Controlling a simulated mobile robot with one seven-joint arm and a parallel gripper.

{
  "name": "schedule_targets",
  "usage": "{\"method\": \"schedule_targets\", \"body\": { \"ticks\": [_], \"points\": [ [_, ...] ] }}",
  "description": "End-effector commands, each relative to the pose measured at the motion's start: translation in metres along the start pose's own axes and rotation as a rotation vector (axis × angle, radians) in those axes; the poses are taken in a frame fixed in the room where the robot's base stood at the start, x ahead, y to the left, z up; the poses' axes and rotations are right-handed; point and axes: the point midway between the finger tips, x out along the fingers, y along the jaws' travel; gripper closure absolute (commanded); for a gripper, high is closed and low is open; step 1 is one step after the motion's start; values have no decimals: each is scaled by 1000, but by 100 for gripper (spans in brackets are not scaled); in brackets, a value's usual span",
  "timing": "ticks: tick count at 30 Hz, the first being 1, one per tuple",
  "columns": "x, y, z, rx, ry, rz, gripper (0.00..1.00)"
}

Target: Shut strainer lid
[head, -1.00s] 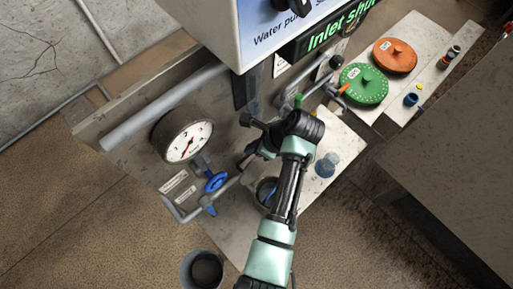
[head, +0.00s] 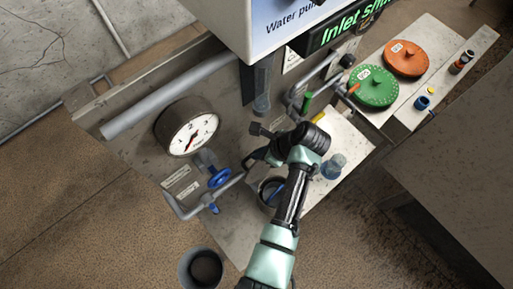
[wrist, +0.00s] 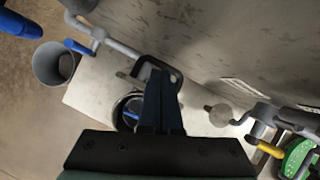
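A round dark-rimmed pot, which looks like the strainer (head: 268,190), stands open on the pale plate, partly behind my arm. It also shows in the wrist view (wrist: 127,108), with something blue inside, partly behind my fingers. A dark curved piece (wrist: 172,72) lies just beyond my fingertips; it may be part of the lid, but I cannot tell. My gripper (wrist: 160,76) has its fingers side by side with no clear gap, above and beside the pot. Nothing is clearly held. In the head view my wrist hides much of this spot.
A pressure gauge (head: 188,127), a grey pipe with a blue valve handle (head: 219,177) and a bucket (head: 201,270) are on the left. A green disc (head: 372,88) and an orange disc (head: 406,58) lie on the right. A control box (head: 270,25) overhangs the back.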

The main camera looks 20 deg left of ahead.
Motion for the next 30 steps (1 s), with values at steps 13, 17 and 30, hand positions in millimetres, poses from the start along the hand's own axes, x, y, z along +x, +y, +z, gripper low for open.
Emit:
{"method": "schedule_targets", "body": {
  "ticks": [13, 17, 30],
  "points": [
    [-7, 13, -27, 7, 6, 4, 100],
    [-9, 15, -34, 8, 5, 3, 100],
    [-10, 21, -49, 5, 5, 3, 100]
  ]
}}
